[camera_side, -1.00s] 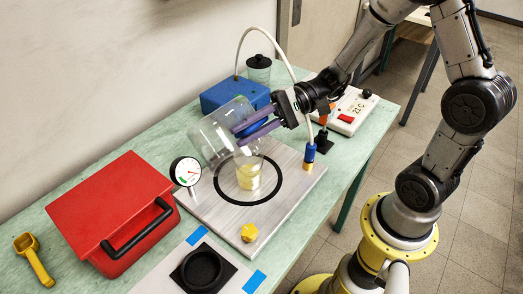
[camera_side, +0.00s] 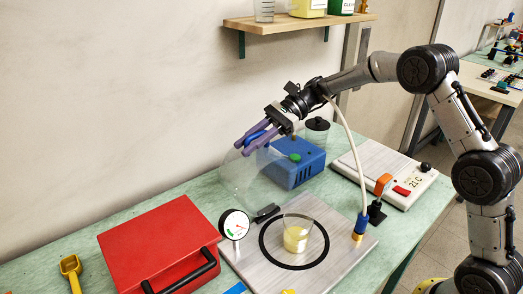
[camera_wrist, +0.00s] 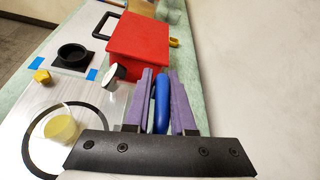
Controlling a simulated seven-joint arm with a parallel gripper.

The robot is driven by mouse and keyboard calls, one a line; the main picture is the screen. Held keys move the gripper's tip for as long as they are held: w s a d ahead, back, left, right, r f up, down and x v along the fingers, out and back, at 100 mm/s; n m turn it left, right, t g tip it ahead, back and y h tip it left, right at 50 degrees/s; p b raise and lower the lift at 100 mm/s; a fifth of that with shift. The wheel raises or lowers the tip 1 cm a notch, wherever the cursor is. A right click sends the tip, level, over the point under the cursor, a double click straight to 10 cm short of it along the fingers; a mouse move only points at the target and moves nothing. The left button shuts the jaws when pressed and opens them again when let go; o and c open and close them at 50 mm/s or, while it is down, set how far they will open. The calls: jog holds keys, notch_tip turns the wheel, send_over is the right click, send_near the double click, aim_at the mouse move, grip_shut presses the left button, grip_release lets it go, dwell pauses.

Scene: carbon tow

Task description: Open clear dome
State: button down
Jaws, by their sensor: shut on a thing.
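The clear dome (camera_side: 238,182) is tilted up and back, leaning toward the wall over a dark hinge (camera_side: 266,213) at the back of the metal plate (camera_side: 340,258). Its faint edges are hard to make out. My gripper (camera_side: 247,143) has purple fingers shut on the blue handle (camera_side: 258,128) at the dome's top. In the wrist view the blue handle (camera_wrist: 161,105) sits between the two fingers of my gripper (camera_wrist: 161,75). A clear beaker of yellow liquid (camera_side: 296,234) stands uncovered inside the black sealing ring (camera_side: 264,246); the beaker also shows in the wrist view (camera_wrist: 62,128).
A red case (camera_side: 155,245) and a dial gauge (camera_side: 234,225) stand left of the plate. A blue box (camera_side: 300,168) stands behind it. A white hose (camera_side: 352,150) runs to a fitting (camera_side: 361,226) at right. A hotplate (camera_side: 385,175) is farther right.

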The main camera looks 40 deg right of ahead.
jog(key=shift+w+f, duration=0.25)
jog(key=shift+w, duration=0.4)
jog(key=shift+w+f, duration=0.2)
jog(key=shift+w, duration=0.4)
jog(key=shift+f, duration=0.1)
jog(key=c, duration=0.8)
grip_release()
jog(key=shift+c, duration=0.2)
jog(key=shift+d+r, duration=0.1)
jog(key=shift+r, duration=0.1)
jog(key=v, duration=1.3)
jog(key=shift+d, duration=0.3)
jog(key=shift+r, duration=0.1)
